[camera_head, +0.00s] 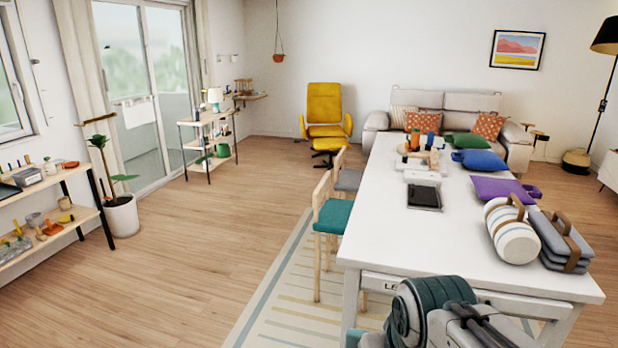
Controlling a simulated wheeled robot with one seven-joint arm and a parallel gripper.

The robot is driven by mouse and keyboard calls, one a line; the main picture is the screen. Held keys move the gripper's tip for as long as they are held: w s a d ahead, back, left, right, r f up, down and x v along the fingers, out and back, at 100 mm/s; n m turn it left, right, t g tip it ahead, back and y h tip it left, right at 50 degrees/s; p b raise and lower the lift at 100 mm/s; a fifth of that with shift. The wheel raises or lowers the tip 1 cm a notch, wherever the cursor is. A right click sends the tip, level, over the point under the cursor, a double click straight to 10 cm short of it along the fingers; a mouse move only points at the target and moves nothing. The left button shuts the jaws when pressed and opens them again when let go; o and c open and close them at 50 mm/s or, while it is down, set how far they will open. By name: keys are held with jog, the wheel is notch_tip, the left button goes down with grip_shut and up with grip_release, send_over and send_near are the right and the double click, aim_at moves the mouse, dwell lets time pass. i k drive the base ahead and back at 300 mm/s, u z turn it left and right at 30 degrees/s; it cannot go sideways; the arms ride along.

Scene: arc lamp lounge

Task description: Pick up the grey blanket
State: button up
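The grey blanket (566,238) is a folded bundle with brown straps and a handle. It lies at the near right end of the long white table (390,235), close to the right edge. A white rolled blanket (512,232) with brown straps lies just left of it; I cannot tell if they touch. Parts of my arm, teal and grey, show at the bottom, in front of the table's near edge and well left of the blanket. My gripper's fingertips are not in view.
A purple cushion-like item (503,189), a black tablet-like item (424,196) and blue and green items stand farther along the table. Its near left top is bare. Chairs (330,215) line its left side. The wooden floor (190,250) at left is open.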

aim_at(563, 248)
jog(key=z, duration=1.1)
